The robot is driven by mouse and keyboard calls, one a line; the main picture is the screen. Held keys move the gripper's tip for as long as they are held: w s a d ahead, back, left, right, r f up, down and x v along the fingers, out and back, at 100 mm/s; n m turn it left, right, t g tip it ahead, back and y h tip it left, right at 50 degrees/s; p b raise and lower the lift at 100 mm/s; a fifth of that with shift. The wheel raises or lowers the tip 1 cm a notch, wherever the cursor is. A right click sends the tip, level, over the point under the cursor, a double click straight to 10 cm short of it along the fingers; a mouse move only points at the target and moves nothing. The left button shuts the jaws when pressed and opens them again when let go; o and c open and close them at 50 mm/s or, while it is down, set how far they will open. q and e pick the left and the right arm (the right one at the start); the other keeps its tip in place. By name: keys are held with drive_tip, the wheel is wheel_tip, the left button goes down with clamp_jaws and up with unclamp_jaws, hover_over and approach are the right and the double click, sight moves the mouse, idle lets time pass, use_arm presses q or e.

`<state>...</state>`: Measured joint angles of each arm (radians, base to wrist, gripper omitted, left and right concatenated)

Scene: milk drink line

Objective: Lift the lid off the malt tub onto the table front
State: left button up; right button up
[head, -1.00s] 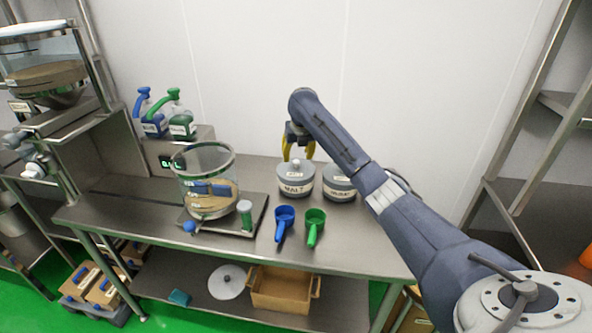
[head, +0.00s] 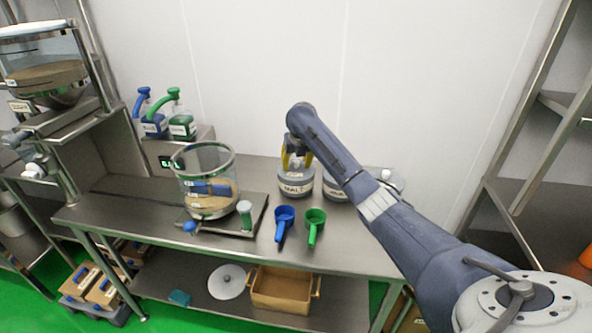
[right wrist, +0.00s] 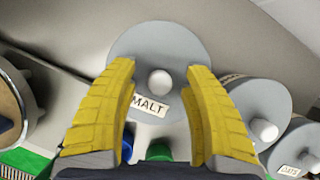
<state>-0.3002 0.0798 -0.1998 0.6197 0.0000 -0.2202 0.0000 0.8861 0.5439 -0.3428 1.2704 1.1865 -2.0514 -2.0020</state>
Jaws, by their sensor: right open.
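The malt tub (head: 296,187) is a round grey tub with a MALT label, standing upright towards the back of the steel table (head: 345,255). Its grey lid (right wrist: 135,50) is on it, with a pale round knob (right wrist: 160,82) in the middle. My right gripper (head: 297,161) is open just above the lid. In the right wrist view its yellow fingers (right wrist: 160,68) are spread on either side of the knob, with a gap on each side. In the head view the gripper hides most of the lid. My left gripper is in neither view.
A second lidded tub (head: 335,190) stands close on the right, partly behind my arm. A glass vessel (head: 207,172) stands to the left. The table's front right is bare.

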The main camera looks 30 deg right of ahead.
clamp_jaws()
drive_tip(key=shift+r, duration=0.1)
idle(0.5)
